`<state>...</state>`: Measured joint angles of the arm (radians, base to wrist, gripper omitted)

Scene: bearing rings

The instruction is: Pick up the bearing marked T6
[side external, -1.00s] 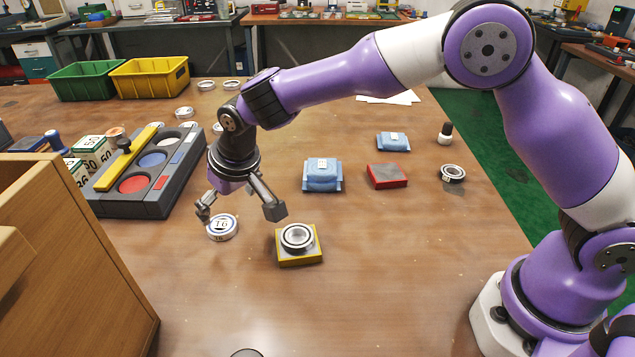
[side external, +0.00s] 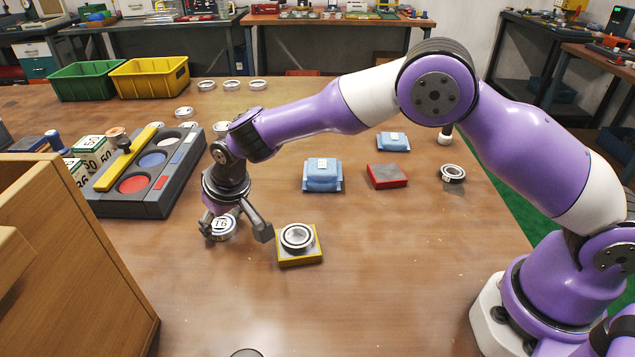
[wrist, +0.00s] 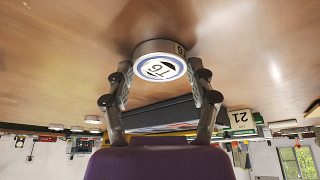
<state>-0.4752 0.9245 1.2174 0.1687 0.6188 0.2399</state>
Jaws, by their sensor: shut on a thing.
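The bearing marked T6 (side external: 222,229) is a silver ring with a white, blue-edged label on its face. It is at the left-middle of the bench in the side view, left of the yellow-edged block. My gripper (side external: 235,231) is down around it and shut on it. In the wrist view the bearing (wrist: 160,66) sits between the two fingertips (wrist: 160,88), its T6 label upside down. I cannot tell whether it is clear of the bench top.
A yellow-edged block (side external: 299,261) with a bearing (side external: 296,237) on it stands close right of my gripper. A dark tray (side external: 160,204) with coloured discs lies to the left, and a wooden cabinet (side external: 75,260) is at front left.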

